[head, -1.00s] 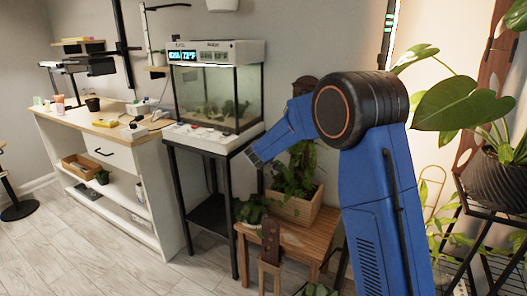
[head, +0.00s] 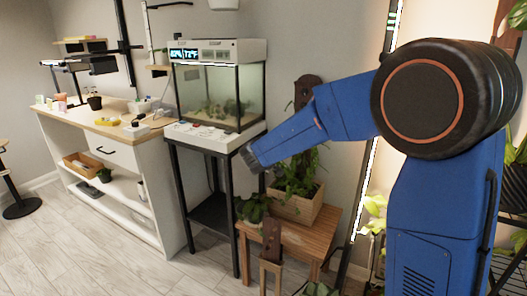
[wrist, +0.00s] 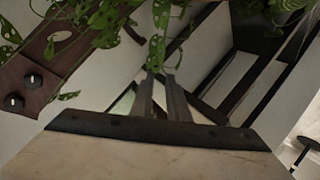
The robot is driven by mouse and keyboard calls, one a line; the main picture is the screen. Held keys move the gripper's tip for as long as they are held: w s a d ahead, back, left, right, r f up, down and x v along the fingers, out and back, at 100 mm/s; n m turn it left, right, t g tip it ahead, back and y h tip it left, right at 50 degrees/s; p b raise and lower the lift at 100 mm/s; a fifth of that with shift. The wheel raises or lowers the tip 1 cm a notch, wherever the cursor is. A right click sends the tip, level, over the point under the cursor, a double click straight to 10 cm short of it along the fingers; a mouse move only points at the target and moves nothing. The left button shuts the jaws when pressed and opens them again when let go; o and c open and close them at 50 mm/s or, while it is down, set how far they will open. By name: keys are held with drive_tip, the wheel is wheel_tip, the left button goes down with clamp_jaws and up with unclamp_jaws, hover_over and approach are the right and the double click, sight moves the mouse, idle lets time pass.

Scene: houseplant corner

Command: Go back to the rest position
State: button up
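My blue arm spans the right half of the head view, with its large black joint high at the right. The arm's far end, with my gripper (head: 250,158), hangs in front of the tank stand, left of the potted plant (head: 298,180). It is small and dark there. In the wrist view two narrow grey strips, apparently my gripper's fingers (wrist: 160,98), stand close together beyond a dark bar. I see no object held between them, but their opening is unclear. Spotted leaves (wrist: 105,20) hang close at the top of the wrist view.
A glass tank (head: 220,95) stands on a black stand (head: 210,215). The wooden plant stool (head: 318,228) is below my forearm. A white workbench (head: 120,165) is at the left, a black-based stool (head: 22,207) beyond it. The floor (head: 90,255) at front left is clear.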

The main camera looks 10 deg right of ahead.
drive_tip(key=shift+s, duration=0.25)
drive_tip(key=s+d+r+g+y, duration=0.1)
drive_tip(key=s+d+r+y, duration=0.15)
drive_tip(key=s, duration=0.75)
drive_tip(key=s+d+r+g+y, duration=0.1)
drive_tip(key=s+r+y, duration=0.3)
drive_tip(key=s, duration=0.5)
drive_tip(key=s+d+f+m+g+h, duration=0.1)
drive_tip(key=s+d+f+m+g, duration=0.1)
drive_tip(key=s, duration=0.8)
drive_tip(key=s+d+f+m+g+h, duration=0.1)
drive_tip(key=s+d+f, duration=0.4)
drive_tip(key=s, duration=0.6)
drive_tip(key=s+d+f+m+g+h, duration=0.2)
drive_tip(key=s+d, duration=0.5)
drive_tip(key=s, duration=0.4)
drive_tip(key=shift+d+f+m+g, duration=0.3)
drive_tip(key=shift+f+g, duration=0.4)
drive_tip(key=shift+f, duration=0.25)
